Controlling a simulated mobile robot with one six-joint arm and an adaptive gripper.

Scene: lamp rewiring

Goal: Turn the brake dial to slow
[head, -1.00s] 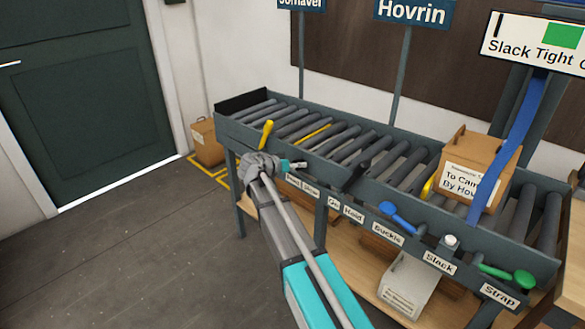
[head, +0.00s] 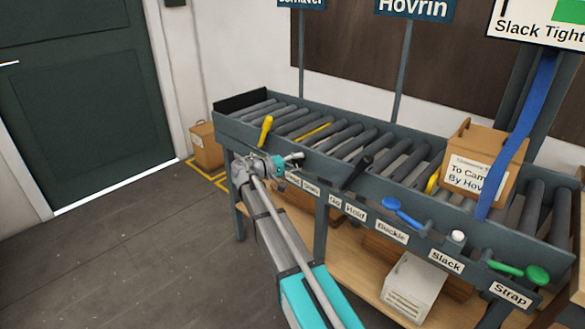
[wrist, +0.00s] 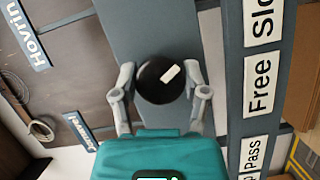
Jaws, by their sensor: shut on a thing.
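The brake dial (wrist: 152,90) is a dark round knob with a white mark in the wrist view. The mark sits on its upper right part. My gripper (wrist: 160,93) has one grey finger on each side of the dial and is shut on it. In the head view my gripper (head: 295,157) is at the left part of the conveyor's front rail, and I cannot make out the dial there. Beside the dial in the wrist view are a "Free" label (wrist: 260,86) and, above it, a cut-off label reading "Slo" (wrist: 262,20).
The roller conveyor (head: 460,249) has a yellow lever (head: 265,131), a blue handle (head: 400,212) and a green handle (head: 520,270). A cardboard box (head: 475,150) stands on its rollers. Another box (head: 206,146) is on the floor at left. The floor in front is clear.

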